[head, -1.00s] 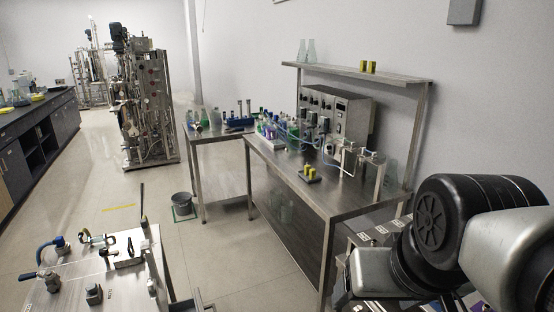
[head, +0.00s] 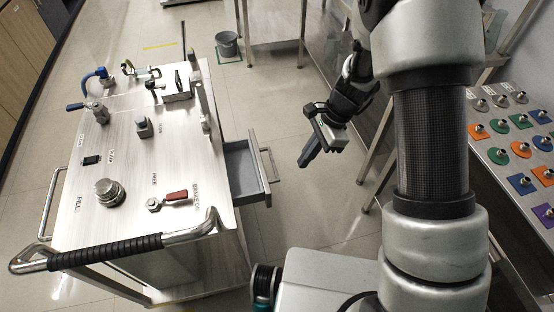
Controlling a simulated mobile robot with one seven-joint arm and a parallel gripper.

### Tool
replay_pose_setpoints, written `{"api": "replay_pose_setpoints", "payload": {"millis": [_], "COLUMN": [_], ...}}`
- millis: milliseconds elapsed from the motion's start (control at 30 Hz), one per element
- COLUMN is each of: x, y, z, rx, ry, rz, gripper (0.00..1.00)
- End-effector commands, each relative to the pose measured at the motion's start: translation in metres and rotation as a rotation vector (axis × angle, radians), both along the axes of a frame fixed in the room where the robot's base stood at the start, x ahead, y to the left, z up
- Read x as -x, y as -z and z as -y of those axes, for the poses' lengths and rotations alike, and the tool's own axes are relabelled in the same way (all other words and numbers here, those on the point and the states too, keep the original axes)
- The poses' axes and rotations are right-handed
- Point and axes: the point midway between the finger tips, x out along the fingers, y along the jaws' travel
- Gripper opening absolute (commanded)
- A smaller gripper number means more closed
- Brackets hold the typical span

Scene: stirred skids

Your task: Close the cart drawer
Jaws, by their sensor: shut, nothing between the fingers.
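The metal cart (head: 120,165) stands at the left in the head view, with valves and fittings on its top. Its drawer (head: 243,168) is pulled out from the cart's right side, and the inside shows empty where visible. The drawer's bar handle (head: 269,164) is on its right end. My gripper (head: 306,160) is shut and empty. It hangs to the right of the drawer handle in the picture, with a gap between them, and points down and left.
The cart's push bar with a black grip (head: 105,252) runs along its near side. A panel with coloured tags (head: 515,150) is at the right. A steel table (head: 325,50) and a grey bucket (head: 227,45) stand farther back. Floor shows between cart and table.

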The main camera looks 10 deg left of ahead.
Motion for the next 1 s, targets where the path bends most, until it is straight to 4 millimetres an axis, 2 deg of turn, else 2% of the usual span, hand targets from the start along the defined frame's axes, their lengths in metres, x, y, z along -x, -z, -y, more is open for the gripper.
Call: {"api": "replay_pose_setpoints", "payload": {"millis": [33, 267, 667, 800, 1000], "x": [0.000, 0.004, 0.018, 0.027, 0.033], "y": [0.009, 0.031, 0.109, 0.105, 0.105], "z": [-0.001, -0.008, -0.035, -0.056, -0.069], "rx": [0.005, 0.008, 0.009, 0.008, 0.008], "ry": [0.009, 0.021, 0.018, 0.015, 0.017], "rz": [-0.010, -0.019, -0.019, -0.016, -0.016], "gripper": [0.00, 0.00, 0.00, 0.00, 0.00]}}
